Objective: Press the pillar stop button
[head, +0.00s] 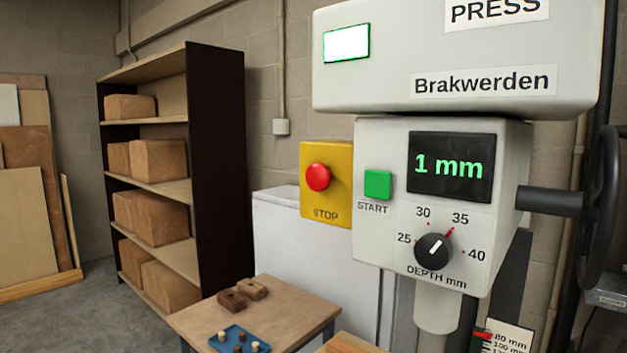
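The stop button (318,177) is a round red knob on a yellow plate (327,210) marked STOP. The plate sits at the left side of the grey press control box (370,240). A green square START button (378,184) is just right of it. The display (450,167) reads "1 mm" in green. A black depth knob (433,250) below has its white mark pointing up and right, toward 35. Nothing covers the stop button. Neither of my grippers shows in the head view.
A low wooden table (205,318) with a blue tray (239,341) and small wooden blocks stands below left. A shelf (222,170) with boxes is behind. A black handwheel (600,210) is at the right. The space before the stop button looks clear.

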